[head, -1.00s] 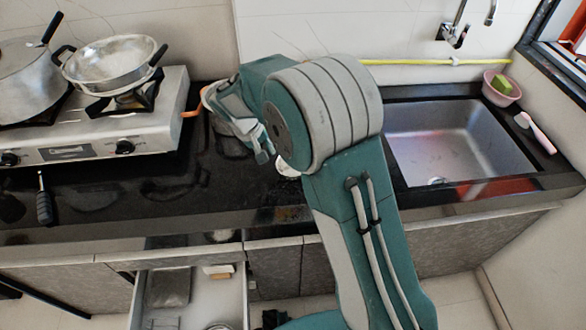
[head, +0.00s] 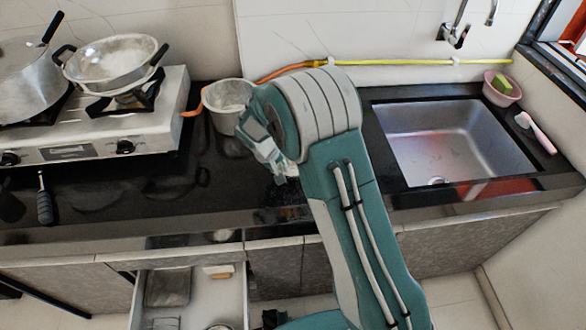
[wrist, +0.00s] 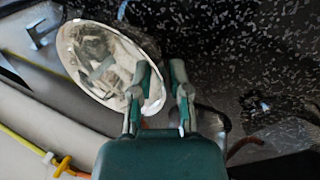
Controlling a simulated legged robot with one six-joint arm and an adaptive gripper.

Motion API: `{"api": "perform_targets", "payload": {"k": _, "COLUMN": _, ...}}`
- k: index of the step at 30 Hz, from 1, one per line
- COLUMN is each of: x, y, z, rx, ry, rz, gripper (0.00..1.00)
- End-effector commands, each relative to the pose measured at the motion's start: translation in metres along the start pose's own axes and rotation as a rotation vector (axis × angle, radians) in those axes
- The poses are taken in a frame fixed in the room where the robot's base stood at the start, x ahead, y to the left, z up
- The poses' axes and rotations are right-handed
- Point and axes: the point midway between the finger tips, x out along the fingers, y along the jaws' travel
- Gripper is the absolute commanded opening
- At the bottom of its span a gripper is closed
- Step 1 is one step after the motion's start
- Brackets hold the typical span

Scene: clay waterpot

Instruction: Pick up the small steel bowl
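The small steel bowl (wrist: 88,50) shows in the wrist view as a shiny, pale-rimmed oval at the left of my fingers. Its inside faces the camera. My gripper (wrist: 159,88) is open; the left finger overlaps the near right part of the bowl, and the rim reaches into the gap between the fingers. I cannot tell whether either finger touches it. In the head view, my gripper (head: 266,160) is low over the black counter, and only a small pale piece that may be the bowl (head: 290,170) shows beside it; my arm hides the remainder.
A grey metal pot (head: 227,97) stands on the counter behind my gripper, close to my wrist. The stove (head: 95,140) with pans is at left, the sink (head: 450,135) at right. An open drawer (head: 205,290) lies below the counter edge. A hose (head: 400,62) runs along the wall.

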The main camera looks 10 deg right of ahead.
Motion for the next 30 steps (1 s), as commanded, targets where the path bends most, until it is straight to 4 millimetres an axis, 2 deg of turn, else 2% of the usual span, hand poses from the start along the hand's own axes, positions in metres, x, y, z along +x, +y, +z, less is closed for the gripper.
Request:
{"api": "perform_targets", "payload": {"k": 1, "x": 0.0, "y": 0.0, "z": 0.0, "rx": 0.0, "ry": 0.0, "rz": 0.0, "gripper": 0.23}}
{"api": "perform_targets", "payload": {"k": 2, "x": 0.0, "y": 0.0, "z": 0.0, "rx": 0.0, "ry": 0.0, "rz": 0.0, "gripper": 0.18}}
{"api": "perform_targets", "payload": {"k": 3, "x": 0.0, "y": 0.0, "z": 0.0, "rx": 0.0, "ry": 0.0, "rz": 0.0, "gripper": 0.01}}
{"api": "perform_targets", "payload": {"k": 15, "x": 0.0, "y": 0.0, "z": 0.0, "rx": -0.001, "ry": -0.001, "rz": 0.0, "gripper": 0.0}}
{"api": "perform_targets", "payload": {"k": 20, "x": -0.007, "y": 0.002, "z": 0.0, "rx": 0.0, "ry": 0.0, "rz": 0.0, "gripper": 0.0}}
{"api": "perform_targets", "payload": {"k": 26, "x": -0.035, "y": 0.011, "z": 0.001, "rx": 0.0, "ry": 0.004, "rz": 0.0, "gripper": 0.0}}
{"api": "perform_targets", "payload": {"k": 30, "x": -0.066, "y": 0.005, "z": 0.019, "rx": -0.002, "ry": 0.005, "rz": 0.0, "gripper": 0.0}}
